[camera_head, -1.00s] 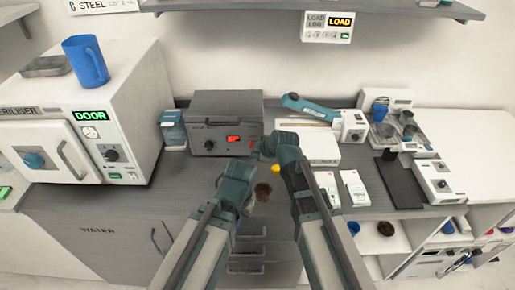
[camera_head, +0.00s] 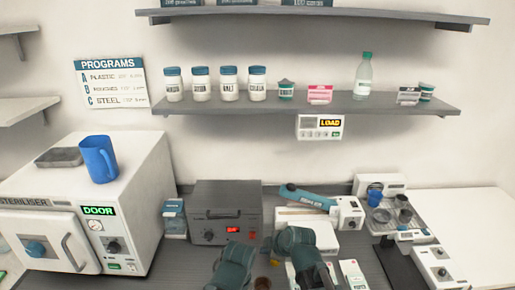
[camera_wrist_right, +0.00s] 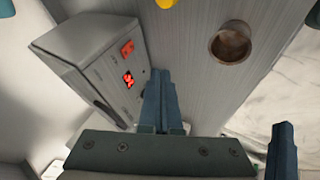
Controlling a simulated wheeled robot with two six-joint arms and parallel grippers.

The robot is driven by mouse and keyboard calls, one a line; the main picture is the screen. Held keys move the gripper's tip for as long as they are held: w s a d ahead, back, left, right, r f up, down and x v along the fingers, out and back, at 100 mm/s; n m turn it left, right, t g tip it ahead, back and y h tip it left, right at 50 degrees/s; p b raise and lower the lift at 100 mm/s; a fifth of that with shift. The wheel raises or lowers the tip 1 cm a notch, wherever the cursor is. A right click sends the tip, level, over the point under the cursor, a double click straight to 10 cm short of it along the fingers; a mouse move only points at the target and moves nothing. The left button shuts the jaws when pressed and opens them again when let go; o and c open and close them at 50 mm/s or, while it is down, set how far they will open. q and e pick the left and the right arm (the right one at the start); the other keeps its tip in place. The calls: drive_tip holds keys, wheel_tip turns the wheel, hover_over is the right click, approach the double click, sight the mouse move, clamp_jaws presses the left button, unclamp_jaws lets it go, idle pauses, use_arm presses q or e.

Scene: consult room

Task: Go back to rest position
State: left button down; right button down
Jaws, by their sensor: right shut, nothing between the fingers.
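My right gripper (camera_head: 269,246) is in the lower middle of the head view, in front of the dark box with a red display. In the right wrist view its two fingers (camera_wrist_right: 161,98) are together with nothing between them, beside that box (camera_wrist_right: 85,62). A blue-grey part at the lower right of that view cannot be identified for sure. My left arm (camera_head: 235,263) comes in at the bottom of the head view. Its fingers cannot be made out. A brown round cup (camera_wrist_right: 230,42) stands on the counter, apart from the right fingers, with a yellow thing (camera_wrist_right: 166,3) nearby.
The steriliser (camera_head: 85,210) with a blue jug (camera_head: 98,158) on top stands at left. The dark box (camera_head: 226,212), a sealer (camera_head: 318,200) and a tray unit (camera_head: 405,215) line the back of the counter. A shelf (camera_head: 310,103) with bottles hangs above.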

drive_tip(key=s+d+f+m+g+h, duration=0.1)
drive_tip(key=s+f+m+g+h, duration=0.1)
drive_tip(key=s+m, duration=0.4)
drive_tip(key=s+d+f+m+g+h, duration=0.2)
drive_tip(key=s+m, duration=0.4)
drive_tip(key=s, duration=0.5)
drive_tip(key=g+h, duration=0.1)
drive_tip(key=g, duration=0.1)
drive_tip(key=shift+f+m+g+h, duration=0.4)
